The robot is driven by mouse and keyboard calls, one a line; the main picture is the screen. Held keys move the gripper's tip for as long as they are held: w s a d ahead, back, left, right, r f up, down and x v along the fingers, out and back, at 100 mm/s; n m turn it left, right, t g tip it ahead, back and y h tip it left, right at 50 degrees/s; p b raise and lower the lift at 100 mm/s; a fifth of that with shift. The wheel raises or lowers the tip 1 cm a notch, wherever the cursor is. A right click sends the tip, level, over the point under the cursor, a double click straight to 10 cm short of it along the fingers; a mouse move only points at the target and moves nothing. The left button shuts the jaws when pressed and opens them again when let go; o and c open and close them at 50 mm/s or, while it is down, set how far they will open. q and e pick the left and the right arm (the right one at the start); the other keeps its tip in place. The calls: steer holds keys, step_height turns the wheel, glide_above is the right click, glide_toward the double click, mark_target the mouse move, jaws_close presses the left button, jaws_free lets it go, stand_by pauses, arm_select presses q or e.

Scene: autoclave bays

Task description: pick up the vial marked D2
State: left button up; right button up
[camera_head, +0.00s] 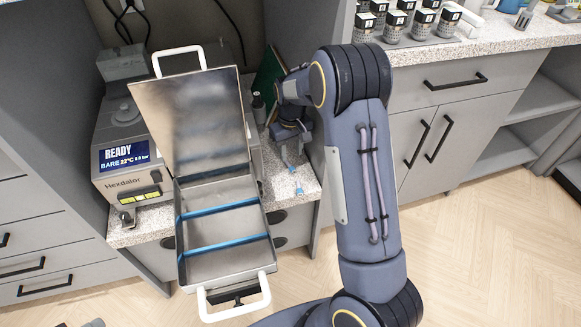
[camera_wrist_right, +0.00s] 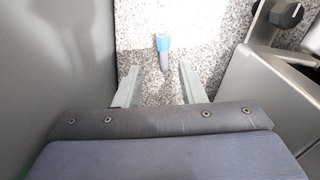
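A small vial with a blue cap (camera_wrist_right: 163,43) and a translucent purplish body lies on the speckled counter in the right wrist view. It also shows as a small blue-ended piece (camera_head: 298,190) near the counter's front edge in the head view. No marking on it can be read. My right gripper (camera_wrist_right: 156,82) is open and empty. Its two grey fingers point toward the vial, which is just beyond the fingertips and roughly between their lines. In the head view the right gripper (camera_head: 288,152) is partly hidden by its own wrist. My left gripper is not seen.
An open metal case (camera_head: 227,262) with white handles and blue straps juts past the counter edge, left of the right gripper. A Hexdator unit (camera_head: 126,165) showing READY stands farther left. Several metal containers with labelled tops (camera_head: 395,25) stand on the right counter (camera_head: 500,40).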

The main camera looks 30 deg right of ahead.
mark_target(290, 165)
steer(key=f, duration=0.1)
steer(key=f+b, duration=0.1)
steer(key=f, duration=0.2)
steer(key=shift+a+f, duration=0.25)
steer(key=shift+f, duration=0.1)
steer(key=shift+c, duration=0.5)
jaws_close()
